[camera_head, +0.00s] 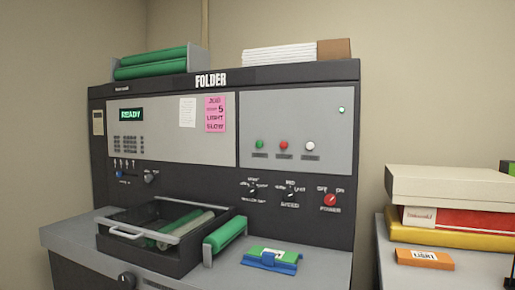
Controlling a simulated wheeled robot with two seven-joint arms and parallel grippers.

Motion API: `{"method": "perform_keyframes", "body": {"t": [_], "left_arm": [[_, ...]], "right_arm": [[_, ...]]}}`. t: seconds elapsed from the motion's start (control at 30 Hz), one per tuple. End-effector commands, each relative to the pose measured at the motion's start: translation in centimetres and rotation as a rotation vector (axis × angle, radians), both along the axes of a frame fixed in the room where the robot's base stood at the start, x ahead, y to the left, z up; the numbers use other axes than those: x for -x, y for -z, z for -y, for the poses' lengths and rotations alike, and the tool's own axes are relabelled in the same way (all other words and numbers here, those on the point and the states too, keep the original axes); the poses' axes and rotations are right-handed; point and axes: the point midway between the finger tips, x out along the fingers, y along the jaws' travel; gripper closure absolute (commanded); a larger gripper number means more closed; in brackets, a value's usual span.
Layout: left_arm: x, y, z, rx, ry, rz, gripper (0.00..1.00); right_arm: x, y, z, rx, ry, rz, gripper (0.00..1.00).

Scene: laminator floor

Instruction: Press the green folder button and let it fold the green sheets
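The dark machine labelled FOLDER (211,80) fills the middle of the head view. The green button (259,145) is on its upper right grey panel, left of a red button (283,145) and a white button (309,146). A green-lit display (131,114) reads READY. A dark open tray (125,247) on the front deck holds a green piece and pale rollers; I cannot tell whether the green piece is sheets. A green and blue item (271,259) lies on the deck to its right. Neither of my grippers is in view.
A green roller (225,234) is beside the tray. A pink note (215,113) mentions light and slow. Dials and a red power knob (330,199) are below the buttons. At right, a side table holds stacked boxes (455,187) and an orange LIGHT box (424,259).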

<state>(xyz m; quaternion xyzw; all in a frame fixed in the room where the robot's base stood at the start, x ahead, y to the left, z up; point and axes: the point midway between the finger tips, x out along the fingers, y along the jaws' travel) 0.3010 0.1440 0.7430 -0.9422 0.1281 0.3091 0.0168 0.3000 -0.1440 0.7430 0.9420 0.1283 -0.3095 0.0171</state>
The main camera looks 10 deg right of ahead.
Motion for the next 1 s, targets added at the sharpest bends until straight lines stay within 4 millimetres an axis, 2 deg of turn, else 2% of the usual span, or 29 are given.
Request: {"method": "perform_keyframes", "body": {"t": [0.37,0.5,0.57,0.6,1.0], "left_arm": [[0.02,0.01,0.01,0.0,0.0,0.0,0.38],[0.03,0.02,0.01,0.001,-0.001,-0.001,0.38],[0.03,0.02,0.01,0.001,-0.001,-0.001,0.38],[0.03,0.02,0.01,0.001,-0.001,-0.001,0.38],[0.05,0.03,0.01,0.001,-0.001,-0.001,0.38]], "right_arm": [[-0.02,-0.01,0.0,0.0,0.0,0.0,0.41],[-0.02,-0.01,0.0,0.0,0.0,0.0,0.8],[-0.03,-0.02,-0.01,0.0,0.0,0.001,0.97],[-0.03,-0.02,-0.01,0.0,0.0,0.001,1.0],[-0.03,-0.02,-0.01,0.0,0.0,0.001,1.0]]}}
